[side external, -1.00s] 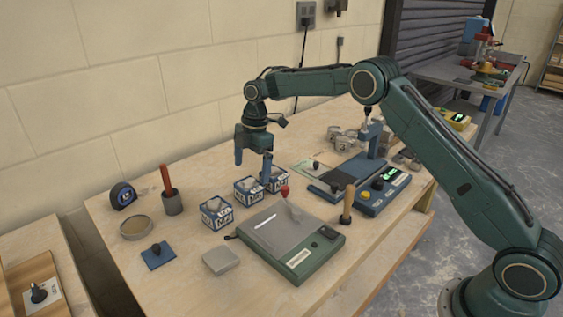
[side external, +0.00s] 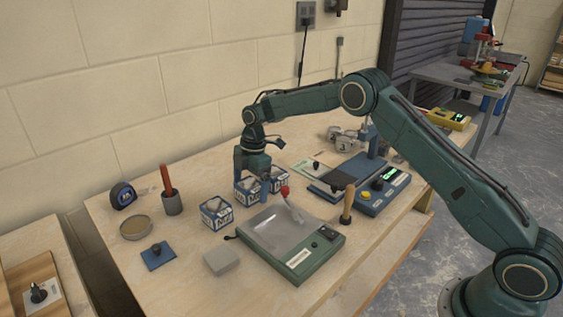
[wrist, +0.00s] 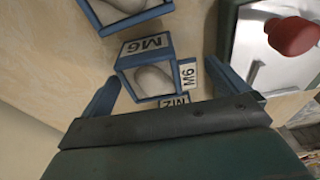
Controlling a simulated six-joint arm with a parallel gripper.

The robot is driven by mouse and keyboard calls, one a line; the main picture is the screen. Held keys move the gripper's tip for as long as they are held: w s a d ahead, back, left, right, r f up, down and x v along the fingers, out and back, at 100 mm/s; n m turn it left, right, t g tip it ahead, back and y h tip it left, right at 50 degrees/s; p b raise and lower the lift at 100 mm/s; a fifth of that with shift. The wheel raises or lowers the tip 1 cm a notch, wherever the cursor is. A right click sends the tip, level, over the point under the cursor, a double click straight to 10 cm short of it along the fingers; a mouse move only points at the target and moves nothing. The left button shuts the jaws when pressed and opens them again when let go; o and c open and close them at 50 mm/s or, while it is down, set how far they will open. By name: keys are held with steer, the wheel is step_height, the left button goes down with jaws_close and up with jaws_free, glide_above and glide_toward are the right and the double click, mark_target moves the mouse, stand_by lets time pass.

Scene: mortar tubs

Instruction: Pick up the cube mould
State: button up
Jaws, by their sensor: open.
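Three blue-framed cube moulds with white labels stand in a row on the bench. The nearer cube mould (side external: 216,213) stands clear to the left. The farther cube mould (side external: 280,180) is partly behind my gripper; a label reading M2 (wrist: 174,102) shows below the middle mould.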

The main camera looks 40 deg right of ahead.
mark_target(250, 185)
stand_by(0.4)
steer(key=c, duration=1.3)
steer(key=shift+r, duration=0.1)
steer(key=shift+r, duration=0.15)
steer(key=shift+r, duration=4.85)
